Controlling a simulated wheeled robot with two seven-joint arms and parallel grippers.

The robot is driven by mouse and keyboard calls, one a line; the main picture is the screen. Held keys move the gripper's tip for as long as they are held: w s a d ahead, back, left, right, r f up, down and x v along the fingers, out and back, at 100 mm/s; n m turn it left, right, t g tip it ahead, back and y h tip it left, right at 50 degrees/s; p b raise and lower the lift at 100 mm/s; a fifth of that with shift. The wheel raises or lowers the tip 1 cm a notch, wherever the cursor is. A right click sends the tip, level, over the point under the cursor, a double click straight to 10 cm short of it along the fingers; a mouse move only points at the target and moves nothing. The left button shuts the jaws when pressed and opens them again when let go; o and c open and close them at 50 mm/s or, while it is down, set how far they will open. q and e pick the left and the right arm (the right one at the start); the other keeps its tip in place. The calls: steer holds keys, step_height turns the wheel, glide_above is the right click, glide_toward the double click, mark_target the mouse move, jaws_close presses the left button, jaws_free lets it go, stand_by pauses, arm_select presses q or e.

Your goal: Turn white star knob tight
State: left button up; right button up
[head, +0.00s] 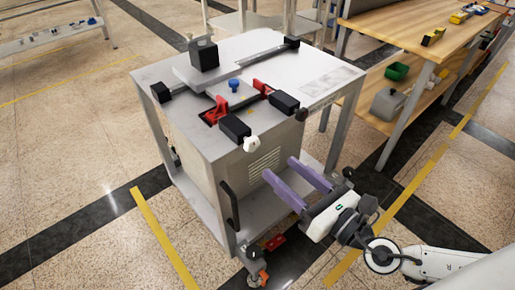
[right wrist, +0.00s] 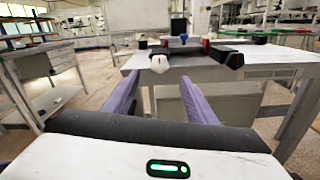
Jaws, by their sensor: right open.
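The white star knob (head: 251,144) sits at the front end of a black block on the near edge of the grey metal machine table (head: 180,70). It also shows in the right wrist view (right wrist: 159,64), centred just beyond the fingertips. My right gripper (head: 280,168) has two purple fingers spread wide with nothing between them. It points at the table's front from the lower right, below and apart from the knob. In the right wrist view the open fingers (right wrist: 158,82) flank the line to the knob. My left gripper is not in view.
A second black block with a dark knob (head: 302,114) lies right of the white one. Red brackets (head: 218,110) and a blue knob (head: 234,85) stand behind. A black handle (head: 229,205) is on the cabinet front. A wooden workbench (head: 400,30) stands at right.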

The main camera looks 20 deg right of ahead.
mark_target(254, 146)
steer(key=p+x, duration=0.1)
steer(key=x, duration=0.9)
steer(key=shift+w+p, duration=0.1)
steer(key=shift+p, duration=0.3)
steer(key=c, duration=1.1)
